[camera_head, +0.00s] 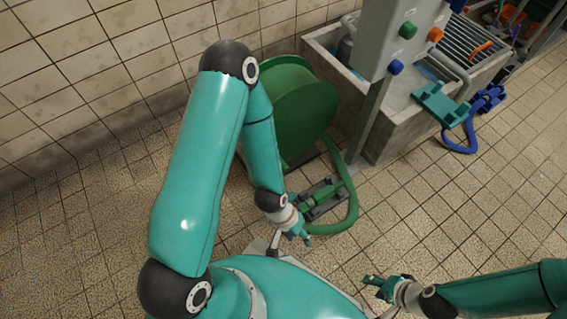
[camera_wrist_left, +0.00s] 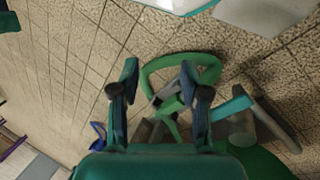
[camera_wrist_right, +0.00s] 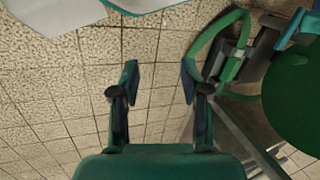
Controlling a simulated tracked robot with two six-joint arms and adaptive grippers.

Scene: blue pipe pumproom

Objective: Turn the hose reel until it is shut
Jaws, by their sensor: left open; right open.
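The green hose reel (camera_head: 299,98) stands on the floor against the tiled wall, partly hidden behind my left arm. A green hose (camera_head: 350,211) loops from its foot around a grey bracket with a green fitting (camera_head: 339,172). My left gripper (camera_head: 306,238) is open near the loop's lower left side; I cannot tell if it touches. In the left wrist view the hose loop (camera_wrist_left: 180,61) shows beyond its open fingers (camera_wrist_left: 166,82). My right gripper (camera_head: 370,280) is open and empty above the floor, apart from the reel. The reel (camera_wrist_right: 296,101) also shows in the right wrist view.
A grey post panel with coloured knobs (camera_head: 396,67) stands right of the reel, before a concrete trough (camera_head: 390,135) with a metal grating. A teal block (camera_head: 440,103) and a blue hose (camera_head: 462,140) lie further right.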

